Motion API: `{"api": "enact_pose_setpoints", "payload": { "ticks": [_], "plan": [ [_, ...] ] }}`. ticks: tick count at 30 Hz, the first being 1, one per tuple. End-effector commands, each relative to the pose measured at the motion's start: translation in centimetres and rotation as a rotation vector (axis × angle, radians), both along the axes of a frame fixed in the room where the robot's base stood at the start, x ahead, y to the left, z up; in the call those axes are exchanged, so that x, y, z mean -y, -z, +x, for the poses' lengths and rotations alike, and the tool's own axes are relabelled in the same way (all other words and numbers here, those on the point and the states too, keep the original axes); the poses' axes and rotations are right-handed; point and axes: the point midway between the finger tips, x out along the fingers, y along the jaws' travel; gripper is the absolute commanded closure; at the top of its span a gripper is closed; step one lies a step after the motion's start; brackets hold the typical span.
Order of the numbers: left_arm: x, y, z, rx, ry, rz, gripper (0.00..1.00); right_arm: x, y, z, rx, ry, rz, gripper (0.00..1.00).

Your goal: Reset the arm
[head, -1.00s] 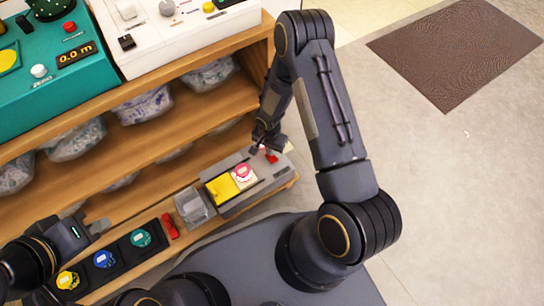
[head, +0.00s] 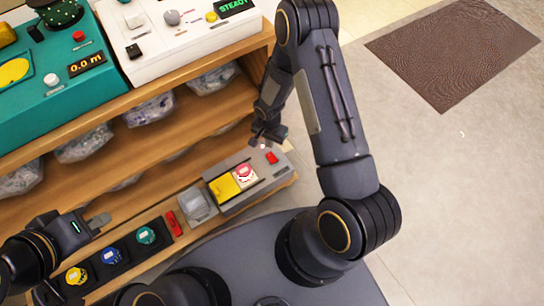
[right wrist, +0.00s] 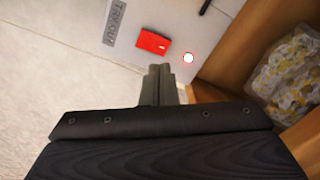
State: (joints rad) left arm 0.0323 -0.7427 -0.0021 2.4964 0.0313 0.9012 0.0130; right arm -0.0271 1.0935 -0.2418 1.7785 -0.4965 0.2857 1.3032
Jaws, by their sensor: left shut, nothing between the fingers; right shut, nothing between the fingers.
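My right gripper (head: 263,142) is at the end of the bent right arm, just beside and above a red switch (head: 271,157) on a grey panel (head: 225,204) on the low shelf. In the right wrist view its fingers (right wrist: 160,72) are together with nothing between them, and the red switch (right wrist: 153,42) lies just beyond the tips. My left gripper (head: 97,222) is at the lower left, shut and empty, above the low shelf near the row of coloured knobs.
A wooden shelf unit (head: 170,100) holds a teal console (head: 70,95) and a white console (head: 170,45) on top. Bags (head: 150,106) lie on the middle shelf. Yellow, blue and teal knobs (head: 112,256) sit low. Open floor (head: 440,190) and a brown mat (head: 450,50) are to the right.

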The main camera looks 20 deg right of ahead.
Motion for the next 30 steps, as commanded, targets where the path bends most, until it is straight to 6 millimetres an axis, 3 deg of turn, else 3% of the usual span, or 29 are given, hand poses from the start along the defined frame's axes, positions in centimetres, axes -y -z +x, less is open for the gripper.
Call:
{"api": "enact_pose_setpoints", "payload": {
  "ticks": [11,14,17,22,26,30],
  "plan": [
    [0.0,0.0,0.0,0.000,0.000,0.000,1.00,0.0,0.0,0.0,0.001,0.000,0.001,1.00],
    [0.0,0.0,0.0,0.000,0.000,0.000,1.00,0.2,-1.0,0.3,0.010,-0.001,0.004,1.00],
    [0.0,0.0,0.0,0.000,0.000,0.000,1.00,0.7,-4.0,0.8,0.035,-0.015,0.016,1.00],
    [0.0,0.0,0.0,0.000,0.000,0.000,1.00,2.0,-12.6,0.7,0.102,-0.074,0.056,1.00],
    [0.0,0.0,0.0,0.000,0.000,0.000,1.00,2.6,-19.1,-1.0,0.163,-0.143,0.090,1.00],
    [0.0,0.0,0.0,0.000,0.000,0.000,1.00,2.9,-25.2,-4.0,0.238,-0.232,0.125,1.00]
  ]
}}
